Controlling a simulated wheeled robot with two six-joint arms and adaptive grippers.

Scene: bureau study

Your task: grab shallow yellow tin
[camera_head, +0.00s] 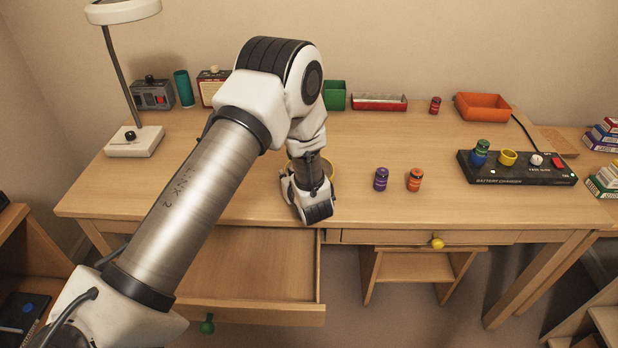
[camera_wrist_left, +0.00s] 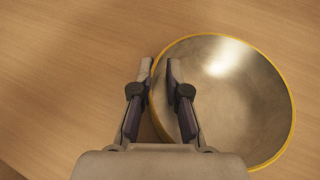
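The shallow yellow tin (camera_head: 328,167) stands on the desk, mostly hidden behind my left gripper in the head view. In the left wrist view the tin (camera_wrist_left: 245,110) is a round, empty, metallic bowl shape with a yellow rim. My left gripper (camera_head: 303,188) points down at the tin's near left side. In the wrist view its fingers (camera_wrist_left: 160,66) straddle the rim, one outside and one inside, with a narrow gap between the tips. I see no clear grip on the wall. My right gripper is not in view.
A purple can (camera_head: 381,179) and an orange can (camera_head: 415,180) stand right of the tin. A battery charger (camera_head: 520,175) lies further right. An open drawer (camera_head: 250,265) juts out below the desk edge. A lamp (camera_head: 134,141) stands at left; bare desk lies between.

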